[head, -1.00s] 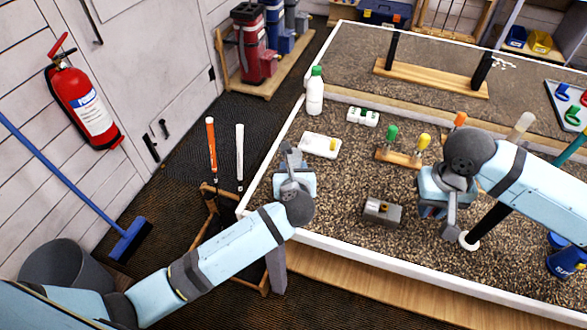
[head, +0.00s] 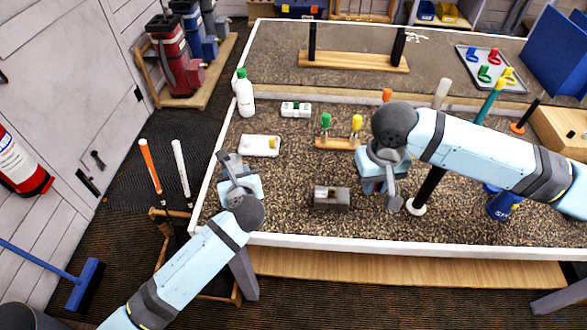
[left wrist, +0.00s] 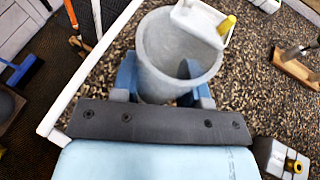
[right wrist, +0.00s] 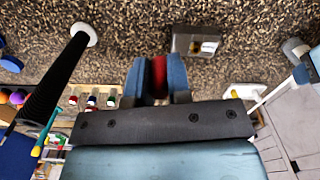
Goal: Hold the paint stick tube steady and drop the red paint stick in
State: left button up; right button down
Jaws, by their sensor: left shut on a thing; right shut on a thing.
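The paint stick tube is a grey open cylinder (left wrist: 163,60) in the left wrist view, with its mouth toward the camera. My left gripper (head: 234,168) is shut around its sides, over the left end of the table. The red paint stick (right wrist: 159,76) shows as a short red strip between the fingers in the right wrist view. My right gripper (right wrist: 158,82) is shut on it; in the head view the gripper (head: 382,180) is well to the right of the tube, and the arm hides the stick there.
A white tray with a yellow piece (head: 260,146) lies beside the left gripper. A grey metal block (head: 332,198) sits between the grippers. A wooden rack (head: 338,143) holds green and yellow sticks. A black upright shaft (head: 428,186) stands right of the right gripper. A white bottle (head: 244,98) stands behind.

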jog(key=w+a+r+n, duration=0.2)
jog(key=a+n, duration=0.8)
jog(key=n, duration=0.2)
jog(key=w+a+r+n, duration=0.1)
jog(key=w+a+n, duration=0.2)
jog(key=a+n, duration=0.85)
jog(key=w+a+r+n, duration=0.2)
jog(key=a+n, duration=0.7)
jog(key=n, duration=0.3)
jog(key=shift+n, duration=0.25)
jog(key=shift+w+a+f, duration=0.1)
jog(key=shift+a+f, duration=0.05)
jog(key=shift+f, duration=0.95)
jog(key=shift+w+a+f, duration=0.1)
jog(key=shift+f, duration=1)
